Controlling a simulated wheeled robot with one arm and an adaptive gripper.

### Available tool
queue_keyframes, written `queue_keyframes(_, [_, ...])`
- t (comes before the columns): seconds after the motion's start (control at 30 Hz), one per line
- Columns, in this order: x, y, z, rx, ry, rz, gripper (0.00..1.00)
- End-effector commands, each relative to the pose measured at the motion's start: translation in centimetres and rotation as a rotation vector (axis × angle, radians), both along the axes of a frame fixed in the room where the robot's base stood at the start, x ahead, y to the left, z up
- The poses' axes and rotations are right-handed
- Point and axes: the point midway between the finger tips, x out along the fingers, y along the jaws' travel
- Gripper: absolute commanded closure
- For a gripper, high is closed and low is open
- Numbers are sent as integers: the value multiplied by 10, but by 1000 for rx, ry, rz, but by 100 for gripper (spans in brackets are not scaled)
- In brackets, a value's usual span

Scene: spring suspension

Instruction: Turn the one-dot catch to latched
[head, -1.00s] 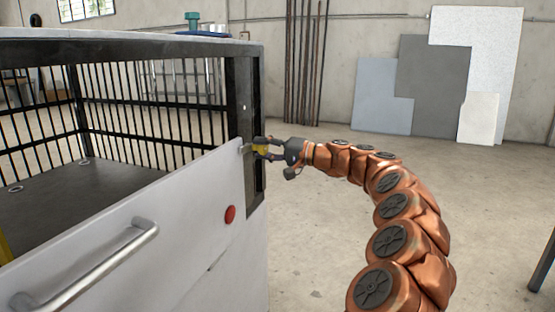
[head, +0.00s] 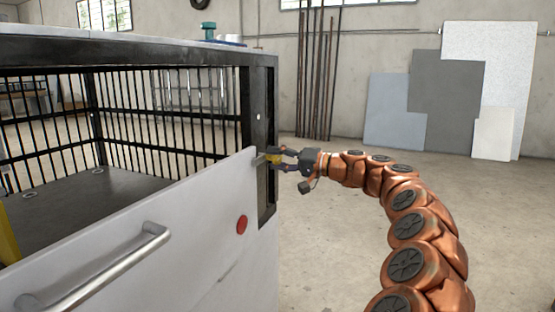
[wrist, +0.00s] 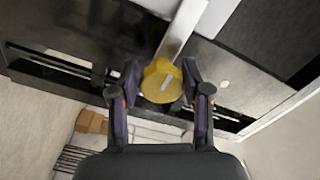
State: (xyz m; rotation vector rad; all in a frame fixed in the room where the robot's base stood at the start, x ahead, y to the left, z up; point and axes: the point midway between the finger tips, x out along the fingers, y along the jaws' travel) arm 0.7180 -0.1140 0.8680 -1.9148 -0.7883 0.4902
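A yellow knob (wrist: 161,80) with one pale line mark sits at the top end of the grey front panel, by the black corner post; I take it for the catch. It also shows in the head view (head: 273,158), partly covered by my fingers. My gripper (wrist: 161,78) has one finger on each side of the knob, and both fingertips appear to touch it. In the head view my gripper (head: 276,158) reaches it from the right. I cannot make out any dot marking or latch label.
The grey panel (head: 190,235) carries a bar handle (head: 105,265) and a red button (head: 242,225). The black barred cage (head: 258,110) stands behind it, with a dark floor inside. Rods and sheets lean on the far wall. The concrete floor right of the cage is open.

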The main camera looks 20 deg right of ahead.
Motion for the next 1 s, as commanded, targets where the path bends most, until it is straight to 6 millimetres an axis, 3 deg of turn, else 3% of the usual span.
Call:
queue_keyframes(0.13, [0,0,1,1,-1,0,34])
queue_keyframes(0.57, [-6,-7,2,3,-2,-2,34])
queue_keyframes(1.0, [-61,-62,3,2,-4,-4,34])
